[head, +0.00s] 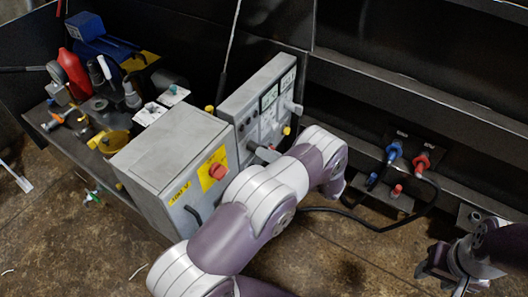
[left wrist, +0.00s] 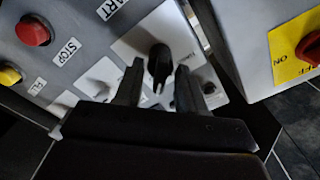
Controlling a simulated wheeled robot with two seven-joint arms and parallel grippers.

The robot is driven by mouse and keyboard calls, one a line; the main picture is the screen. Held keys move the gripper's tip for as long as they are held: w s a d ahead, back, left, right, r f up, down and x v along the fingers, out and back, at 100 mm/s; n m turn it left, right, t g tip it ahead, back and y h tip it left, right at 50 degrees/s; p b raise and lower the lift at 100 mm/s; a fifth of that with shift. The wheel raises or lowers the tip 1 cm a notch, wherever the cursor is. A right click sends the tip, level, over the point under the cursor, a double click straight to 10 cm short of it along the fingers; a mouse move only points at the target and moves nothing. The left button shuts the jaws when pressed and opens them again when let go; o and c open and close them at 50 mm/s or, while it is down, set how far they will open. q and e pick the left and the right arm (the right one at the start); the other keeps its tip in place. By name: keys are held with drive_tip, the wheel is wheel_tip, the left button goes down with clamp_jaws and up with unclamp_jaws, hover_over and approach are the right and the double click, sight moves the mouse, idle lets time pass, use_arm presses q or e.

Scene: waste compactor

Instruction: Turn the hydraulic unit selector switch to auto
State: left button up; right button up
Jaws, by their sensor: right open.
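The selector switch is a black knob (left wrist: 159,60) on a white plate of the grey control panel, seen in the left wrist view. Its plate lettering is too dark to read. My left gripper (left wrist: 157,80) is open, with one finger on each side of the knob and gaps visible; I cannot tell how deep the fingers reach. In the head view, the control panel (head: 262,100) stands behind the grey cabinet, and my left arm hides its lower right part and most of that gripper. My right gripper (head: 450,266) is open and empty at the lower right.
A red STOP button (left wrist: 33,31) and a yellow button (left wrist: 9,75) are on the same panel. The grey cabinet (head: 172,140) carries a red switch (head: 217,170) on yellow. Blue and red hose couplings (head: 422,161) sit right of my left arm.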

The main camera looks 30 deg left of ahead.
use_arm(q)
drive_tip(key=d, duration=1.1)
drive_tip(key=shift+s, duration=0.45)
drive_tip(key=shift+d, duration=0.1)
